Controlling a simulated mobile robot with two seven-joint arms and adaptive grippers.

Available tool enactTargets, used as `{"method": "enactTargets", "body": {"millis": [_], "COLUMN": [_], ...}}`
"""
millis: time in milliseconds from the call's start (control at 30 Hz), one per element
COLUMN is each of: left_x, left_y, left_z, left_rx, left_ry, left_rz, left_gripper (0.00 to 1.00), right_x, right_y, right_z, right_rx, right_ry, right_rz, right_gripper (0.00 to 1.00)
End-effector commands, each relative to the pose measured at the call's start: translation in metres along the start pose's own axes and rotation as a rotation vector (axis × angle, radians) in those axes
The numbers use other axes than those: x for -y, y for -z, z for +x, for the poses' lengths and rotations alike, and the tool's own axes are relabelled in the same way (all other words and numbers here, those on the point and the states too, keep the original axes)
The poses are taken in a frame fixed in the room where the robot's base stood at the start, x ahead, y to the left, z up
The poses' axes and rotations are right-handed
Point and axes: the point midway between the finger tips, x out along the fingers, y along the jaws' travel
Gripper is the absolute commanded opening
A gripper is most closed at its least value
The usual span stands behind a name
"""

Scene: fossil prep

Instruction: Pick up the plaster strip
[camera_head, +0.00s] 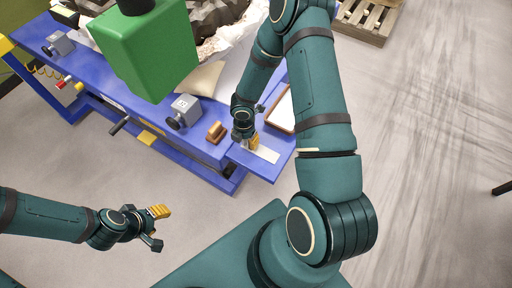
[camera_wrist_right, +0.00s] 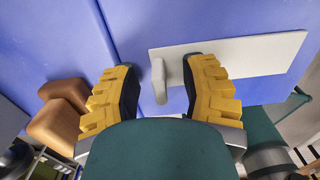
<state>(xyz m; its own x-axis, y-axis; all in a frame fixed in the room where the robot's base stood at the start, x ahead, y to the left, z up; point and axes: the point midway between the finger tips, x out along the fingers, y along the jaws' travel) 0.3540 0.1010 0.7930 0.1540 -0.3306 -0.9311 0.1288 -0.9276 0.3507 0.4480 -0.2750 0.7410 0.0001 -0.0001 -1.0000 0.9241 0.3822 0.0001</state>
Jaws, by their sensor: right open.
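The plaster strip (camera_head: 264,153) is a flat white piece lying on the near right end of the blue bench. In the right wrist view the plaster strip (camera_wrist_right: 250,55) runs to the right, with a narrow pale upright part at its left end. My right gripper (camera_head: 247,139) is over the strip's left end and covers part of it. In its wrist view the right gripper (camera_wrist_right: 160,88) is open, its yellow fingers either side of that pale part. I cannot tell whether they touch it. My left gripper (camera_head: 155,227) is open and empty, away from the bench at lower left.
A brown block (camera_head: 216,132) sits left of the right gripper. A grey block with a knob (camera_head: 184,111) stands farther left. A brown-rimmed tray (camera_head: 279,123) lies behind the strip. A large green box (camera_head: 150,55) hangs in the foreground.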

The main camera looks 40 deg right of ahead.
Motion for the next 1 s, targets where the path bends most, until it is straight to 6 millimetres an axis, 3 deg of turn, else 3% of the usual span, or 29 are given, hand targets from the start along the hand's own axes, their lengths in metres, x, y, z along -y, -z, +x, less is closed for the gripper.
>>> {"method": "enactTargets", "body": {"millis": [67, 167, 200, 667, 767, 1000], "left_x": [0.0, 0.0, 0.0, -0.001, -0.002, -0.007], "left_y": [0.0, 0.0, 0.0, 0.001, 0.002, 0.008], "left_z": [0.0, 0.0, 0.0, -0.001, -0.005, -0.018], "left_rx": [0.0, 0.0, 0.0, -0.001, -0.004, -0.017], "left_ry": [0.0, 0.0, 0.0, 0.0, 0.0, 0.002], "left_rz": [0.0, 0.0, 0.0, -0.001, -0.001, -0.005], "left_gripper": [0.47, 0.47, 0.47, 0.47, 0.47, 0.47], "right_x": [0.0, 0.0, 0.0, 0.0, -0.001, -0.001], "right_y": [0.0, 0.0, 0.0, 0.0, -0.001, -0.001], "right_z": [-0.001, -0.001, -0.001, -0.004, -0.016, -0.063], "right_rx": [0.0, 0.0, 0.0, 0.0, 0.001, 0.002], "right_ry": [0.0, 0.0, 0.0, -0.001, -0.002, -0.002], "right_rz": [0.0, 0.0, 0.0, 0.0, 0.001, 0.002], "right_gripper": [0.44, 0.15, 0.01, 0.0, 0.0, 0.0]}}
